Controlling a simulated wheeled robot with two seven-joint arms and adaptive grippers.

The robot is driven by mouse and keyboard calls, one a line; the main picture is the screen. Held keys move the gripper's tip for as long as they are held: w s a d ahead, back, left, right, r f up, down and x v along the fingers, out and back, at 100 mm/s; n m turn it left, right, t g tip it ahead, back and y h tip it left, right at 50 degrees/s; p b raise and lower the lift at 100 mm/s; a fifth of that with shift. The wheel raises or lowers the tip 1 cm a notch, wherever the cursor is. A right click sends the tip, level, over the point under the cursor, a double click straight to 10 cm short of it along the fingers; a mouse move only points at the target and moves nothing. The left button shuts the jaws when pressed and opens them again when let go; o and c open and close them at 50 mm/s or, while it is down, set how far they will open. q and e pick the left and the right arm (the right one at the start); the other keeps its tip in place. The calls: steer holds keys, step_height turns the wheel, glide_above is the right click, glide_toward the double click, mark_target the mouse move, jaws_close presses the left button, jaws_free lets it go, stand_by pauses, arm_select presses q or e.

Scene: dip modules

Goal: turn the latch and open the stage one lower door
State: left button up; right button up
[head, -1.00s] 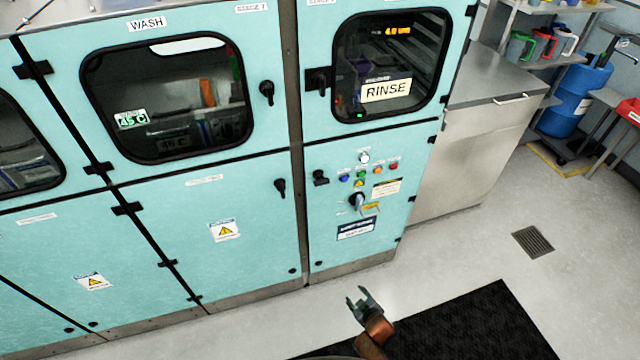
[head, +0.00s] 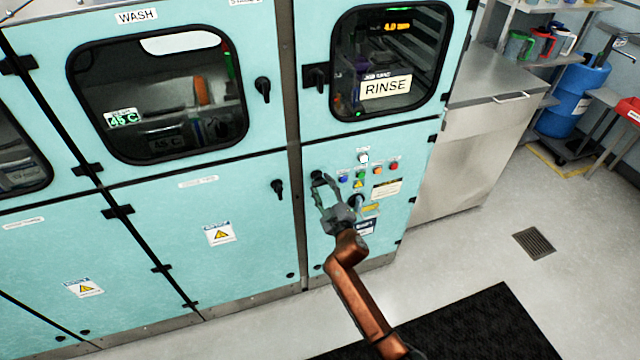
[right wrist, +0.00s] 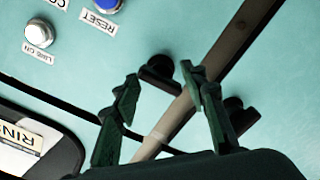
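The lower door (head: 235,265) under the WASH window is a pale turquoise panel and looks shut. Its black latch (head: 278,188) is at its upper right, with the handle pointing down. Another black latch (head: 319,177) is on the control panel under the RINSE window. My right gripper (head: 328,188) is at this control-panel latch, right of the lower door's latch. In the right wrist view, its two fingers (right wrist: 160,84) are open, with the control-panel latch (right wrist: 162,74) showing between the tips. Contact cannot be told. A second black latch (right wrist: 238,114) shows beyond one finger. My left gripper is not in view.
Coloured buttons (head: 361,174) and a rotary switch (head: 355,202) are close to my right gripper. The RINSE window door (head: 455,20) is above. A black mat (head: 470,330) lies on the floor, and the pale floor (head: 470,265) by the cabinet is clear.

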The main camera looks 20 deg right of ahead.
steer(key=shift+w, duration=1.15)
steer(key=shift+c, duration=0.7)
steer(key=shift+f, duration=0.15)
jaws_close()
steer(key=shift+s, duration=0.1)
